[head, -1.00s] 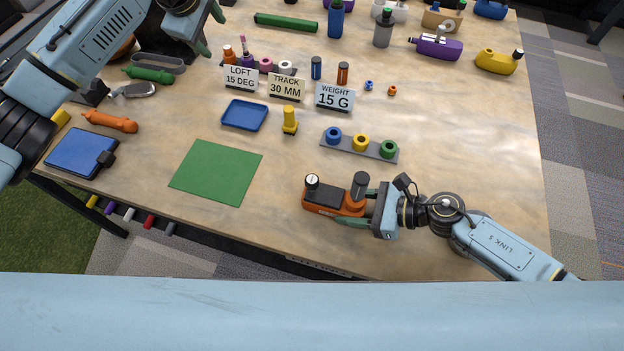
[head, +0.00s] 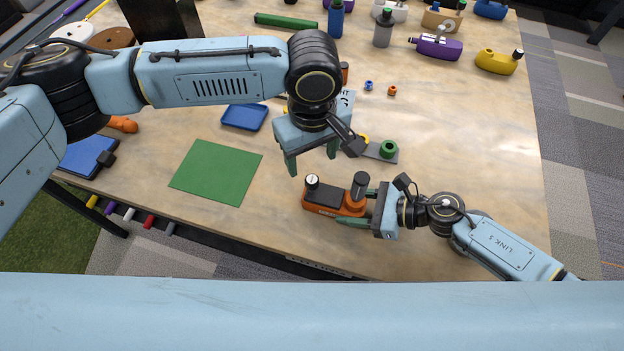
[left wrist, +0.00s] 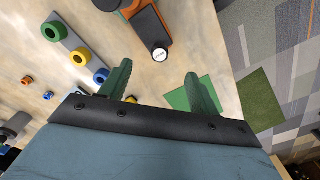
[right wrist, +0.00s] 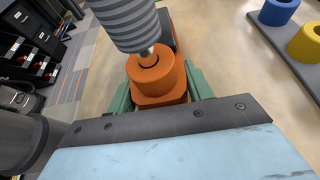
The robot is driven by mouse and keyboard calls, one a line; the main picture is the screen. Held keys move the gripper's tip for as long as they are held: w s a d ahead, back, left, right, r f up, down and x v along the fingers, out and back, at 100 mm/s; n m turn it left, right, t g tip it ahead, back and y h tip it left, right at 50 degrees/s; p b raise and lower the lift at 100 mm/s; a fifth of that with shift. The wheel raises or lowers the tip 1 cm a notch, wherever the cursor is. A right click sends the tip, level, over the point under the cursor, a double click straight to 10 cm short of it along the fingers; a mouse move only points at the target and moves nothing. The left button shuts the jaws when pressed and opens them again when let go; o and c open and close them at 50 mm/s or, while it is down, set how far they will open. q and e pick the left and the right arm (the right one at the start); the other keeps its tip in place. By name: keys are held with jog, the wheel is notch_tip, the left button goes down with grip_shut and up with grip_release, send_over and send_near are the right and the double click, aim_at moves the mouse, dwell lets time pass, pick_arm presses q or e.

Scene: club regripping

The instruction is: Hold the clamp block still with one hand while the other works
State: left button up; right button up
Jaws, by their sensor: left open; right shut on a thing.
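The clamp block (head: 325,210), orange with a dark top, lies near the table's front edge. It has a white-topped post at its left end and a dark ribbed knob (right wrist: 125,25) at its right end. My right gripper (head: 364,207) is shut on the clamp block's right end; the right wrist view shows green fingers on both sides of the orange body (right wrist: 160,90). My left gripper (head: 312,162) is open and empty, pointing down above and just behind the block's left end. In the left wrist view the white-topped post (left wrist: 160,53) shows ahead of its fingers.
A grey strip (left wrist: 72,40) with blue, yellow and green rings lies behind the block, partly hidden by my left arm in the head view. A green mat (head: 215,172) and blue tray (head: 244,117) lie left. The table right of the strip is clear.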

aim_at(312, 179)
pick_arm(q)
notch_tip(312, 179, down, 9)
jog(key=shift+f, duration=0.2)
dwell(0.3)
